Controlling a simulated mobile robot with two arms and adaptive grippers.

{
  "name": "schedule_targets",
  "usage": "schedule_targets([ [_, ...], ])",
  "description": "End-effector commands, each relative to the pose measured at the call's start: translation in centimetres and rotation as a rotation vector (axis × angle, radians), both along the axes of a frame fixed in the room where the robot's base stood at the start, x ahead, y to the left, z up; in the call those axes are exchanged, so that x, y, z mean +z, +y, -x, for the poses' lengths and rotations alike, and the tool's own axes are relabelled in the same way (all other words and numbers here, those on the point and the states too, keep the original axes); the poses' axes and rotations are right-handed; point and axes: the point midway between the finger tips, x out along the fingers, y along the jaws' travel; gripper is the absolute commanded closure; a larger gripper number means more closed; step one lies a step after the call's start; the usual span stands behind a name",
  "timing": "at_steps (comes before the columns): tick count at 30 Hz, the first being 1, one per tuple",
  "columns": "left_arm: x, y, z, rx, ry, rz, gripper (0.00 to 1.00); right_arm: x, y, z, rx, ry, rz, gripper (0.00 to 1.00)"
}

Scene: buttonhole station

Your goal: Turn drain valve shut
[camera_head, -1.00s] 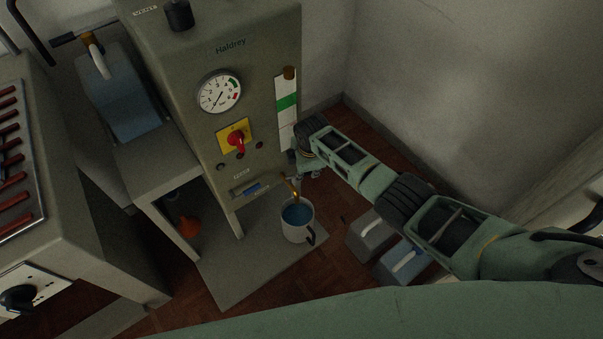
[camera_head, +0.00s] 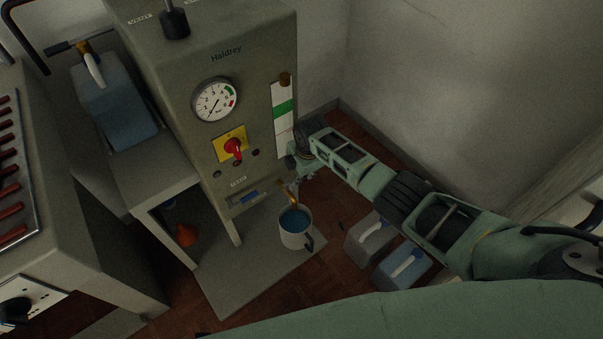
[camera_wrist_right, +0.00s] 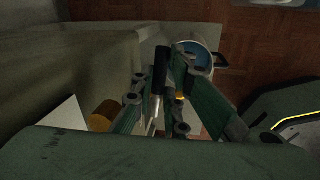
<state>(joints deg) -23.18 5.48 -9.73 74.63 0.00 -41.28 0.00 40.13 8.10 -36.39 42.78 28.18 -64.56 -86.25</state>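My right gripper (camera_head: 300,170) is low at the right side of the grey Haldrey machine (camera_head: 215,50), just above a brass spout (camera_head: 293,196). In the right wrist view its fingers (camera_wrist_right: 168,85) stand apart, with a black lever grip (camera_wrist_right: 161,70) between them. This looks like the drain valve's lever; I cannot clearly tell whether a finger touches it. A bit of brass (camera_wrist_right: 180,97) shows behind the fingers. A white mug (camera_head: 295,236) with blue liquid stands below the spout. The valve body is mostly hidden by the gripper. My left gripper is out of view.
Jugs (camera_head: 370,241) stand on the floor under my right arm. A wall closes the right side. A blue container (camera_head: 122,116) stands at the left.

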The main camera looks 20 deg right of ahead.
Motion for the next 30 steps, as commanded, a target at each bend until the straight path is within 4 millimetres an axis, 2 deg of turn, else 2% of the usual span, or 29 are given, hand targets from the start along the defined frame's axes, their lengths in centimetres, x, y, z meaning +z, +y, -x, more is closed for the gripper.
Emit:
schedule_targets([
  [1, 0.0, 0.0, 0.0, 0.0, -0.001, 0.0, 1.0, 0.3, 0.1, -0.3, -0.001, -0.008, -0.003, 0.84],
  [6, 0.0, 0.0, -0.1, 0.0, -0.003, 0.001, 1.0, 0.2, 0.1, -0.2, -0.001, -0.006, -0.003, 0.69],
  [19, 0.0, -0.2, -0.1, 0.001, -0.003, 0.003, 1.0, 0.6, 0.0, 0.0, 0.0, -0.003, -0.001, 0.69],
  [23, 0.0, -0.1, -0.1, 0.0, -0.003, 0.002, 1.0, 1.8, -0.1, 0.2, 0.001, -0.005, -0.002, 0.69],
  [30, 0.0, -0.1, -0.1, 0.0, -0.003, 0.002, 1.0, 5.8, -0.3, 0.9, 0.002, -0.006, 0.0, 0.69],
])
